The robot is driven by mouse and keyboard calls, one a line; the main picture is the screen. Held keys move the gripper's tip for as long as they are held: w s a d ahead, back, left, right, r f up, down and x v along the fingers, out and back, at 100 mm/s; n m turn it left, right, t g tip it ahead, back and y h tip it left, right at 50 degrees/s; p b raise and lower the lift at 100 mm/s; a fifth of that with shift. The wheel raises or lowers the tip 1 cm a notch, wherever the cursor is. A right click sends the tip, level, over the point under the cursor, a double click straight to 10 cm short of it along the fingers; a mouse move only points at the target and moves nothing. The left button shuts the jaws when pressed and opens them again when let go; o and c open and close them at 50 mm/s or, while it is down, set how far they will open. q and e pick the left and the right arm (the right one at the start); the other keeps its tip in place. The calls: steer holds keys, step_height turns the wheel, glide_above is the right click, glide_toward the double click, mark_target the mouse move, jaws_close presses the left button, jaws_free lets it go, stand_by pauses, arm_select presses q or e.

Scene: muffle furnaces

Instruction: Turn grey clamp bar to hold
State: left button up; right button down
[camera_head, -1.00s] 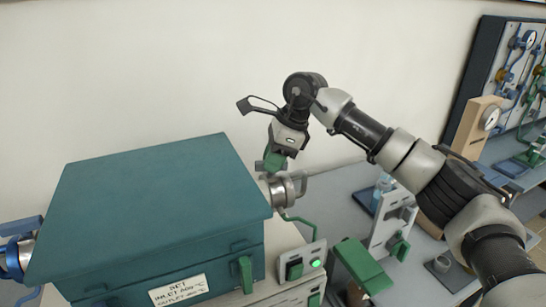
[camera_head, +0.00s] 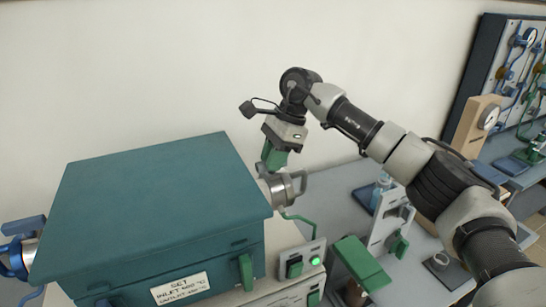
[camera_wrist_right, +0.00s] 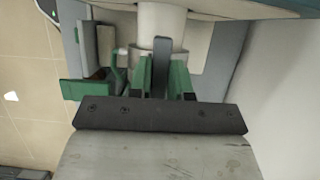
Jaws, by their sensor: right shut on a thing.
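The grey clamp bar (camera_wrist_right: 161,62) shows in the right wrist view as a narrow dark grey strip standing between two green fingers. My right gripper (camera_wrist_right: 161,78) is shut on it. In the head view my right gripper (camera_head: 272,163) hangs down behind the right edge of the teal furnace (camera_head: 150,195), just above a grey metal pipe fitting (camera_head: 282,188). The bar's full shape and angle are hard to tell in the head view. My left gripper is not in view.
A control panel (camera_head: 298,262) with a lit green lamp is at the furnace's front right. A green block (camera_head: 360,262) and a grey upright stand (camera_head: 388,222) are on the grey bench to the right. A pale wall is behind.

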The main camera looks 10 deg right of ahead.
steer(key=c, duration=1)
jaws_free()
steer(key=shift+c, duration=0.2)
steer(key=s+b+v, duration=0.1)
steer(key=v, duration=0.9)
steer(key=shift+w+r, duration=0.4)
steer(key=shift+w, duration=0.1)
steer(key=shift+d, duration=0.15)
